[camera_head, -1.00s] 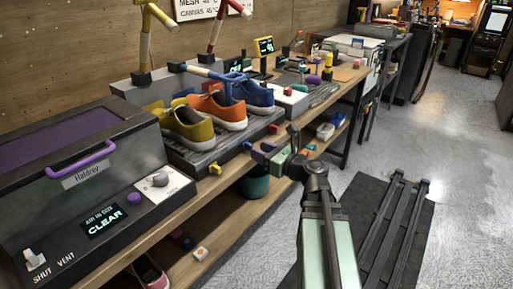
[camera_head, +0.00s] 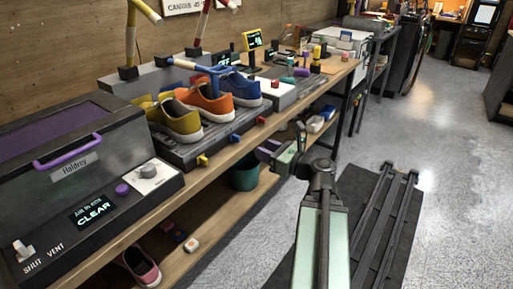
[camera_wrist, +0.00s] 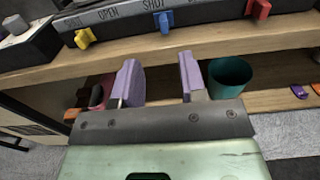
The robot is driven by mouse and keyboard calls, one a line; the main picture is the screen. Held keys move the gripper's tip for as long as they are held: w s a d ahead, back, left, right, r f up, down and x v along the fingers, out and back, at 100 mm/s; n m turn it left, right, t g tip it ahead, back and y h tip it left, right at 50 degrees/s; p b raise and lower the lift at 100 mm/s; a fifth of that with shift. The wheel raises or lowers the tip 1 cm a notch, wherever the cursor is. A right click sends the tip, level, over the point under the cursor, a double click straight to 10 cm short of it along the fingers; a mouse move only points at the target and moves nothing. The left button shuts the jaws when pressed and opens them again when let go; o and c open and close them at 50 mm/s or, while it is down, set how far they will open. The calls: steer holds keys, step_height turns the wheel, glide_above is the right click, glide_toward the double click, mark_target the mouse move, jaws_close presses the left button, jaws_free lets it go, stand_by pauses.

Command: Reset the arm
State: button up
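My gripper (camera_wrist: 160,80) has two purple fingers, spread well apart with nothing between them in the wrist view. In the head view my gripper (camera_head: 268,151) is in front of the bench's edge, below the shoe rack and close to a teal bucket (camera_head: 245,172) on the lower shelf. The bucket also shows in the wrist view (camera_wrist: 229,78), just right of the right finger. My arm (camera_head: 322,228) reaches up from the bottom of the head view.
Yellow (camera_head: 176,120), orange (camera_head: 206,100) and blue (camera_head: 241,87) shoes stand on the rack. A grey box with a purple handle (camera_head: 68,153) and a CLEAR display is at left. Yellow, blue and red valve tabs (camera_wrist: 167,21) stick out along the bench front. Open floor (camera_head: 440,180) is at right.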

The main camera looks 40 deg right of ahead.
steer(key=s+a+f+n+g+p, duration=0.1)
steer(key=a+f+n+g+p, duration=0.3)
steer(key=n, duration=0.5)
steer(key=s+a+f+n+g+p, duration=0.1)
steer(key=a+f+n+g+p, duration=0.2)
steer(key=n+g, duration=0.45)
steer(key=a+r+n+g+h+p, duration=0.1)
steer(key=a+r+n+g+p, duration=0.1)
steer(key=a+r+n+p, duration=0.2)
steer(key=a+r+n+g+h+p, duration=0.1)
steer(key=a+r+n+p, duration=0.3)
steer(key=a, duration=0.5)
steer(key=a+r+n+g+h+p, duration=0.2)
steer(key=a+r+n+h+p, duration=0.1)
steer(key=a+n+p, duration=0.3)
steer(key=shift+w+a+r+n+g+p, duration=0.1)
steer(key=shift+a+r+n+g+p, duration=0.1)
steer(key=shift+r+n+p, duration=0.3)
steer(key=shift+w+a+r+n+g+p, duration=0.1)
steer(key=shift+r+n+g+p, duration=0.05)
steer(key=shift+r+n+p, duration=0.35)
steer(key=shift+f, duration=0.1)
steer(key=shift+c, duration=0.3)
